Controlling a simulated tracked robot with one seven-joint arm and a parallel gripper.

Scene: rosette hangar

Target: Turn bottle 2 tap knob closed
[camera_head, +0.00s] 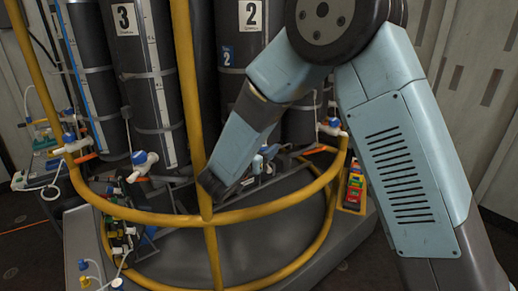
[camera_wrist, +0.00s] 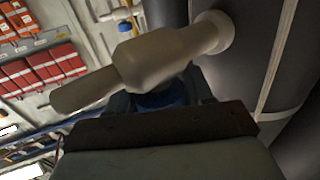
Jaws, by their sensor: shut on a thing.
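Bottle 2, a tall dark cylinder with "2" labels (camera_head: 240,60), stands behind the yellow frame in the head view, partly hidden by my arm. In the wrist view a pale tap (camera_wrist: 165,58) sticks out from a dark bottle (camera_wrist: 245,60), its spout pointing left. Its blue knob (camera_wrist: 165,98) sits under the tap body. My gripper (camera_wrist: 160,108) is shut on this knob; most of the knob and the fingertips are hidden. In the head view my gripper is mostly hidden beyond my wrist, and a small pale and blue tap part (camera_head: 268,150) shows near it.
A yellow rail (camera_head: 205,218) and upright post (camera_head: 188,90) stand close to my forearm. Bottle 3 (camera_head: 135,70) is on the left, with another tap (camera_head: 143,163) below it. A further tap (camera_head: 333,128) is on the right. Red boxes (camera_wrist: 30,70) show in the wrist view.

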